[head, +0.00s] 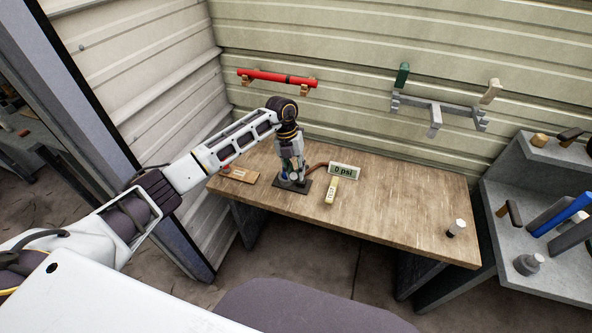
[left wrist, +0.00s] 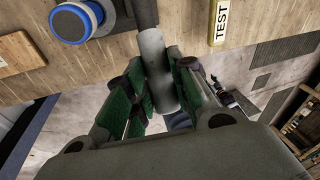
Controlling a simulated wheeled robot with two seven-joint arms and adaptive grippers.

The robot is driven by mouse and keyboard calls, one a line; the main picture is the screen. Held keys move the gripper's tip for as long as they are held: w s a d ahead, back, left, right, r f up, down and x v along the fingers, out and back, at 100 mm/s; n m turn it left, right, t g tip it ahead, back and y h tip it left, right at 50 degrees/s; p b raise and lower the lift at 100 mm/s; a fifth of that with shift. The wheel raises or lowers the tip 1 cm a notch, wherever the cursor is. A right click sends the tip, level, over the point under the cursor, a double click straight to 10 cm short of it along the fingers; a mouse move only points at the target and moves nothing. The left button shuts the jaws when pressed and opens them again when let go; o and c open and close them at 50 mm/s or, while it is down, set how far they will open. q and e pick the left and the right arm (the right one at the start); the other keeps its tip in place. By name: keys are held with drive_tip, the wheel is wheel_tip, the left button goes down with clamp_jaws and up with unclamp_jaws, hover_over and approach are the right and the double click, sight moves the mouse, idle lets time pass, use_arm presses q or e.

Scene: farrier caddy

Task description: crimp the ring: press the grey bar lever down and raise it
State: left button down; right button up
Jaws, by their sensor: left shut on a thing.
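My left gripper (head: 291,166) points down over a small dark-based device near the back left of the wooden bench. In the left wrist view, its green-padded fingers (left wrist: 158,98) are shut around a grey round bar, the lever (left wrist: 152,52). The ring cannot be made out. My right gripper is not in view.
A "0 psi" display (head: 345,171) and a yellow TEST tag (head: 331,190) are right of the device. A wooden board (head: 239,174) lies left. The bench's (head: 400,208) right half is mostly clear, with a small capped item (head: 457,228).

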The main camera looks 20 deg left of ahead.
use_arm(q)
drive_tip(key=shift+w+r, duration=0.15)
idle(0.3)
drive_tip(key=c, duration=1.2)
unclamp_jaws()
drive_tip(key=v, duration=1.2)
drive_tip(key=shift+w, duration=0.1)
